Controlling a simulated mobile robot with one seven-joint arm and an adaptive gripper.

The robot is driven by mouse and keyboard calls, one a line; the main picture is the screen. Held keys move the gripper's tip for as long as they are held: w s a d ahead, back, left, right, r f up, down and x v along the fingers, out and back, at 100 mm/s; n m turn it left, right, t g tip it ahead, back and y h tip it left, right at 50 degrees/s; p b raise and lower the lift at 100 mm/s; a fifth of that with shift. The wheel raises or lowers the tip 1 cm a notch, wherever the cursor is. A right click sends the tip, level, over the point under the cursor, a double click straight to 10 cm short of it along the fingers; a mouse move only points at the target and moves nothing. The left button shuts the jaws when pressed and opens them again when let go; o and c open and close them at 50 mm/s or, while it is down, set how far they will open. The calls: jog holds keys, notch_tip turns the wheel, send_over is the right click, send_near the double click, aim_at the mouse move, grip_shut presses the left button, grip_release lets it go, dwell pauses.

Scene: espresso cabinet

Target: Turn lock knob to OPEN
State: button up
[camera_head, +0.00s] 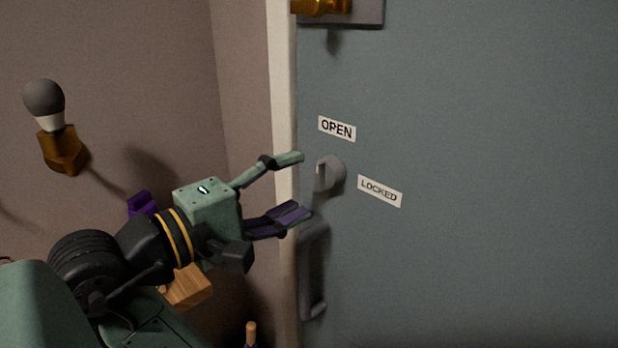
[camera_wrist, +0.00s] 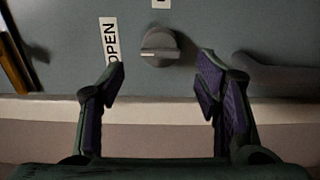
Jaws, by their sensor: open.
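The lock knob (camera_head: 330,174) is a small grey round knob with a raised grip bar on the blue-grey door (camera_head: 480,120). An OPEN label (camera_head: 337,129) is above it and a LOCKED label (camera_head: 380,191) is to its right. My gripper (camera_head: 303,184) is open, its fingers pointing at the knob from the left. In the wrist view the knob (camera_wrist: 160,46) lies ahead, between and beyond the fingertips (camera_wrist: 160,80), with a light mark at the left end of its bar, towards the OPEN label (camera_wrist: 110,41). I see no contact.
A grey door handle (camera_head: 313,272) is just below the knob, close to my lower finger. A brass fitting (camera_head: 322,7) is at the door's top. A pale door frame (camera_head: 283,120) runs along the left. A wall lamp (camera_head: 55,125) is at the far left.

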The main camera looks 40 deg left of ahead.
jog(key=s, duration=0.7)
jog(key=shift+a, duration=0.25)
